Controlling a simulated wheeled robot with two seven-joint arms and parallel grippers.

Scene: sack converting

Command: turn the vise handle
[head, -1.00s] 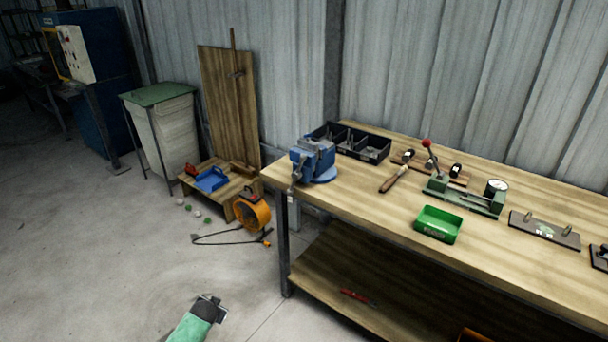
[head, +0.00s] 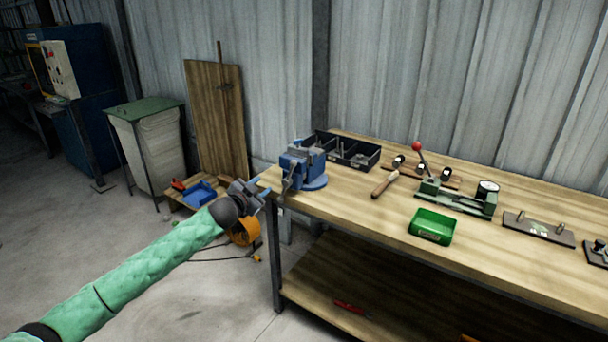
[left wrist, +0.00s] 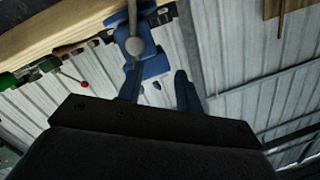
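The blue vise (head: 306,168) is mounted on the left corner of the workbench. Its grey handle (head: 287,184) hangs at the vise's front left side. In the left wrist view, the vise (left wrist: 152,66) appears inverted, with the handle (left wrist: 132,17) as a grey bar running up from a round screw end. My left gripper (head: 258,190) is just left of the vise, apart from the handle in the head view. In the left wrist view its two blue fingers (left wrist: 160,84) are spread with nothing between them. My right gripper is not in view.
The workbench (head: 340,208) holds a black divided bin (head: 352,154), a green tray (head: 432,226) and a green press with a red knob (head: 416,146).

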